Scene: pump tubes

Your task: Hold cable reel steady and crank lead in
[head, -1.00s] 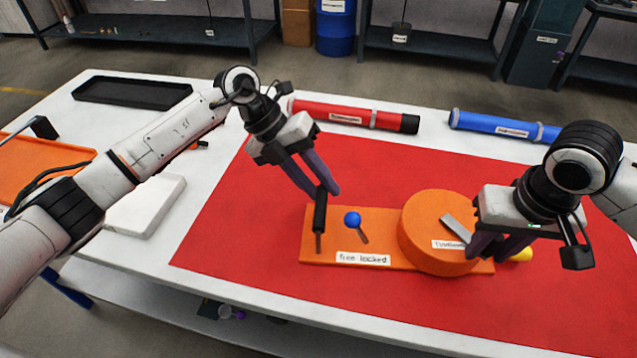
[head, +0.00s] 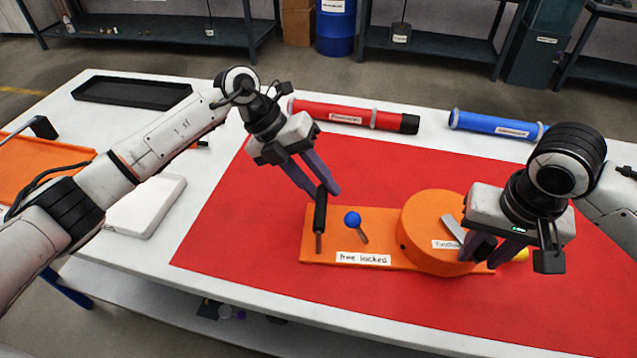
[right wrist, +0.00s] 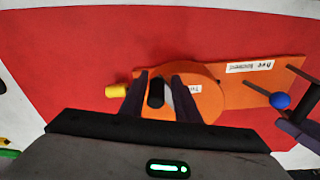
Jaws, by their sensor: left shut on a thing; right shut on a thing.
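The orange cable reel has a flat base (head: 384,258) with a round drum (head: 425,225) at its right end, on the red mat. A grey crank arm (head: 453,229) lies across the drum top, with a black crank knob (right wrist: 156,92) at its end. My right gripper (head: 485,250) is shut on the black knob, with one finger on each side in the right wrist view. My left gripper (head: 321,192) is shut on the top of the black upright handle (head: 320,213) at the base's left end. A blue-balled lever (head: 353,219) leans between handle and drum.
A yellow end piece (right wrist: 116,91) sticks out beside the drum. A red tube (head: 345,114) and a blue tube (head: 490,123) lie behind the mat. A black tray (head: 130,86) and a white block (head: 147,210) are at left. The mat's front is clear.

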